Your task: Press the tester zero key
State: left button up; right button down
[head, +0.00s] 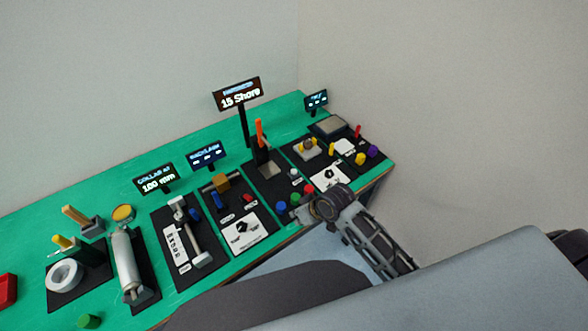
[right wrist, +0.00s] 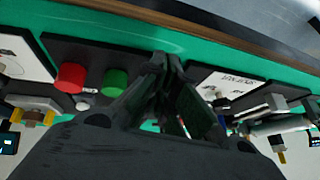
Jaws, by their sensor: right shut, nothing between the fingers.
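The tester with the "15 Shore" sign (head: 238,95) is a black panel (head: 268,186) with an upright orange handle (head: 260,133). At its front are a blue button (head: 281,206), a green button (head: 294,198) and a red button (head: 308,189), with a small white key (head: 295,173) behind. I cannot read which is the zero key. My right gripper (head: 299,214) is shut and empty at the panel's front edge, close to the blue and green buttons. In the right wrist view its fingers (right wrist: 166,66) are beside the green button (right wrist: 115,82); the red button (right wrist: 70,77) and white key (right wrist: 83,104) also show.
The green bench (head: 215,290) holds several other stations. A panel with a white card (head: 238,234) stands left of the tester, and one with coloured knobs (head: 361,159) stands right. A loose green cylinder (head: 88,321) is front left. Walls are behind and right.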

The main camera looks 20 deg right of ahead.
jog(key=shift+n+y, duration=0.4)
jog(key=shift+y, duration=0.5)
jog(key=w+a+r, duration=0.2)
jog(key=w, duration=0.1)
jog(key=w+a, duration=0.1)
jog(key=w, duration=0.1)
jog(key=shift+w+a+r, duration=0.2)
jog(key=shift+a+r, duration=0.05)
jog(key=shift+r, duration=0.15)
jog(key=shift+w+a+r, duration=0.1)
jog(key=shift+w+r, duration=0.15)
jog(key=shift+w, duration=0.5)
jog(key=w+d+r+y, duration=0.2)
jog(key=w+d+r, duration=0.1)
jog(key=w, duration=0.4)
notch_tip(320, 180, up, 5)
jog(key=m, duration=0.3)
send_over(294, 171)
jog(key=w, duration=0.1)
pick_arm(q)
jog(key=shift+w+a+r+p, duration=0.1)
jog(key=shift+w+r+p, duration=0.3)
jog(key=shift+w, duration=0.3)
pick_arm(e)
jog(key=shift+d+f+t, duration=0.1)
jog(key=shift+d+t, duration=0.25)
jog(key=shift+t, duration=0.05)
